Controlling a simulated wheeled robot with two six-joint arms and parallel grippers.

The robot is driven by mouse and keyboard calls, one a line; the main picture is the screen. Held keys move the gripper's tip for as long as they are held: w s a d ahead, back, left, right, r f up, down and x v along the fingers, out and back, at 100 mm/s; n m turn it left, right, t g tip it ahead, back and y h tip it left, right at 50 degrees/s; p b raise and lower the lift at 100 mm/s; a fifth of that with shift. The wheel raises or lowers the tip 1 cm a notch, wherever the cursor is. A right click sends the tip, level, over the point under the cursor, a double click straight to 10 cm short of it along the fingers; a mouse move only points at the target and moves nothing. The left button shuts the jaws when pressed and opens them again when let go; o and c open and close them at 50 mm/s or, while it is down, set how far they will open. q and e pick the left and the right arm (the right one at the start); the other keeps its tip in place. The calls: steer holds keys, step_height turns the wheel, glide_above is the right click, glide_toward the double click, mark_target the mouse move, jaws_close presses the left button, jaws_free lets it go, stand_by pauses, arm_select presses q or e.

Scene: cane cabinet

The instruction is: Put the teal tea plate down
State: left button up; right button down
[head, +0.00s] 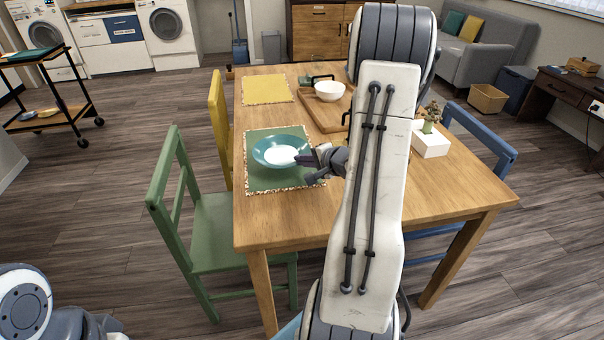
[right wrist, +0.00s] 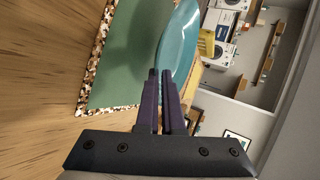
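The teal tea plate (head: 262,152), with a pale centre, is over the green placemat (head: 262,181) with its speckled border, at the table's left side. It looks roughly level; I cannot tell whether its base touches the mat. My right gripper (head: 308,160) is at the plate's right rim. In the right wrist view its two fingers (right wrist: 161,78) are close together with the plate's rim (right wrist: 178,50) at their tips, so it appears shut on the plate. The green mat (right wrist: 135,55) shows beside the plate there. Part of my left arm shows at lower left, but its gripper does not.
A wooden tray (head: 318,113) with a white bowl (head: 330,91) stands behind the plate. A yellow placemat (head: 266,89) lies at the back left. A small plant (head: 431,118) and a white box (head: 431,143) are at right. Green (head: 220,235) and yellow chairs flank the left edge.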

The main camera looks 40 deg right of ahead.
mark_target(302, 178)
step_height(302, 178, down, 4)
steer(key=shift+r+b, duration=0.15)
steer(key=shift+b, duration=0.55)
steer(key=shift+r, duration=0.1)
steer(key=c, duration=1.3)
jaws_free()
